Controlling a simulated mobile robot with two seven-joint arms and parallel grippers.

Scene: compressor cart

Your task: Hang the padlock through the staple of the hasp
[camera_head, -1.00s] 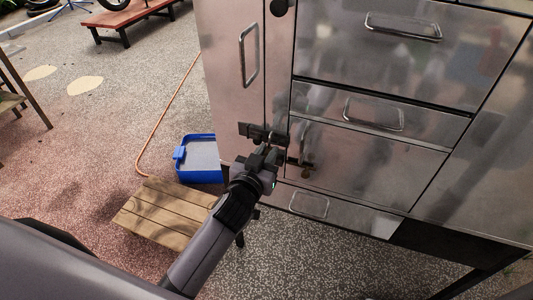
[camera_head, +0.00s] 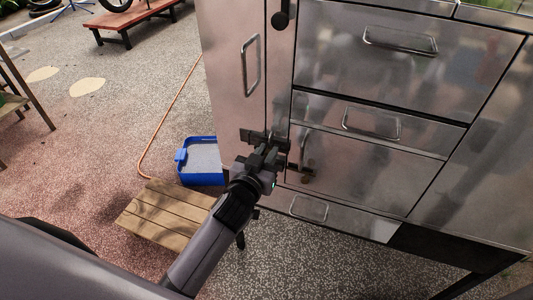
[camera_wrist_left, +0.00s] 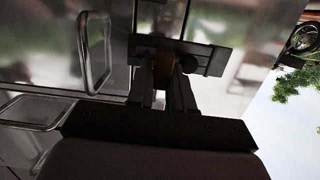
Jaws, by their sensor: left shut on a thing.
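The dark hasp (camera_head: 251,136) is fixed across the seam of the steel cabinet front. In the left wrist view its wide dark plate (camera_wrist_left: 208,57) spans the area just beyond my fingers. My left gripper (camera_head: 268,153) is at the hasp, in front of its lower right part. It is shut on a small brass-coloured thing, seemingly the padlock (camera_wrist_left: 163,71), between the fingertips in the left wrist view. The fingers and the plate hide most of it. I cannot tell whether its shackle is through the staple, which is hidden. My right gripper is not in view.
The steel cabinet (camera_head: 400,70) has drawers and bar handles (camera_head: 250,65). A small dark fitting (camera_head: 305,173) sits right of my gripper. A slatted wooden stool (camera_head: 165,213) and a blue tray (camera_head: 183,165) stand on the floor left of it.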

